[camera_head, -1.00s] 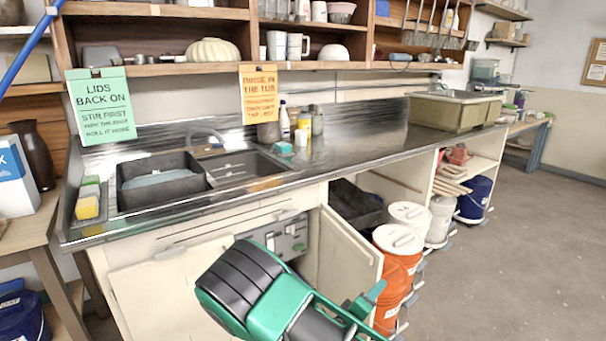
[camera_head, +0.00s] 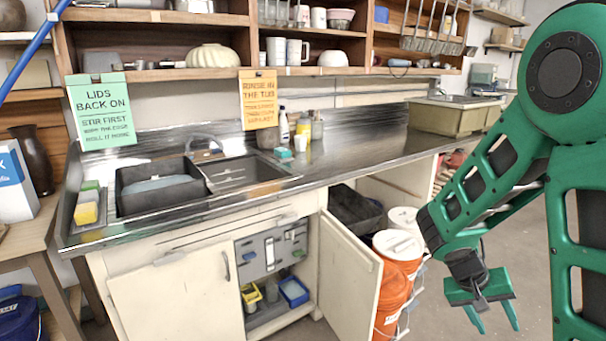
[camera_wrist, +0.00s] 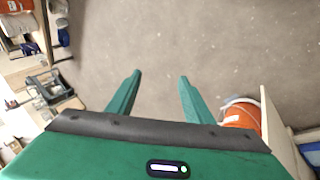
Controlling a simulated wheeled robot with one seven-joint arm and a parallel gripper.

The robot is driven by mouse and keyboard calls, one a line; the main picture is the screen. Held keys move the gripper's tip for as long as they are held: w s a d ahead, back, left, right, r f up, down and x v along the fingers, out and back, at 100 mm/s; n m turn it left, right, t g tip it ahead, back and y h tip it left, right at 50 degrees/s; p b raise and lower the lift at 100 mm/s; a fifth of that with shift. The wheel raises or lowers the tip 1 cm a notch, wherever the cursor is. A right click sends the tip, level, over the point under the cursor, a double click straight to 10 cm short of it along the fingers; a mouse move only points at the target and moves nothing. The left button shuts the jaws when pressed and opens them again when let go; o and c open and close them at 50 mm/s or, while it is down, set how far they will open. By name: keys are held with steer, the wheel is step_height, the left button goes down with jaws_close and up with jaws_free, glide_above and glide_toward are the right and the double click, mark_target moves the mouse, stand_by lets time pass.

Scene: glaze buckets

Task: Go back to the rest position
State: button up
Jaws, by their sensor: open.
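My gripper (camera_head: 497,316) hangs at the lower right in the head view, on my folded green arm. Its two fingers are apart and point down, with nothing between them. In the wrist view my gripper (camera_wrist: 160,85) is also open, with only bare grey floor between and beyond the fingers. It is to the right of the orange buckets (camera_head: 393,290) and apart from them. An orange bucket shows at the right in the wrist view (camera_wrist: 242,115).
The steel counter (camera_head: 350,165) holds a sink with a dark tub (camera_head: 163,185). A cabinet door (camera_head: 347,270) stands open beside the buckets. Inside the cabinet are a yellow container (camera_head: 251,297) and a blue container (camera_head: 294,291). Floor at the right is clear.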

steer(key=s+a+r+y, duration=0.1)
steer(key=s+r+y, duration=0.2)
steer(key=s, duration=0.7)
steer(key=s+a+r+m+y, duration=0.1)
steer(key=s+r+y, duration=0.3)
steer(key=s+r, duration=0.4)
steer(key=shift+s+a+m+t, duration=0.3)
steer(key=shift+s+a+t, duration=0.1)
steer(key=shift+s, duration=0.75)
steer(key=shift+w+f, duration=0.3)
steer(key=shift+w, duration=0.35)
